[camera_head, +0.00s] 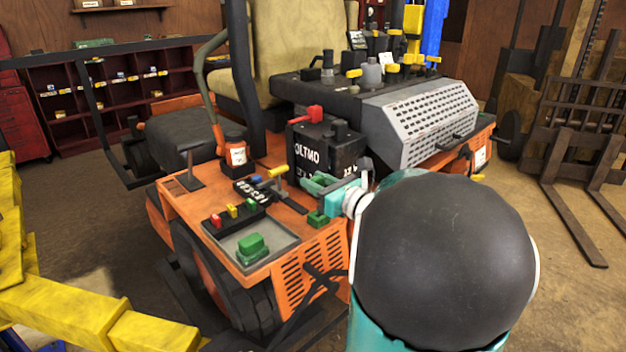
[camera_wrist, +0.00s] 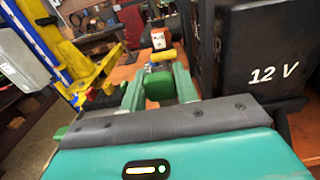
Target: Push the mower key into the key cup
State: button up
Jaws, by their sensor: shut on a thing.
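My gripper (camera_head: 318,184) reaches left over the orange mower deck (camera_head: 190,195), beside the black battery. In the wrist view its two green fingers (camera_wrist: 158,88) stand on either side of a green block (camera_wrist: 156,84), which I take to be the head of the mower key. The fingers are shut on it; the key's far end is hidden. A yellow handle (camera_head: 277,171) shows just beyond the fingertips, and also in the wrist view (camera_wrist: 162,55). I cannot tell whether it touches the gripper. I cannot make out the key cup for certain.
The battery (camera_head: 325,152) with a red terminal cap stands close beside my gripper. A small green block (camera_head: 318,219) is on the deck below it. A grey tray (camera_head: 285,243) holds a green knob. A yellow lift arm (camera_head: 60,310) is at lower left.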

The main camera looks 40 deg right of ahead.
jog(key=shift+s+f, duration=0.1)
jog(key=shift+s, duration=0.1)
jog(key=shift+w+f, duration=0.1)
jog(key=shift+f, duration=1.95)
jog(key=shift+f, duration=1.25)
jog(key=o, duration=1)
jog(key=shift+o, duration=0.2)
jog(key=shift+s, duration=0.2)
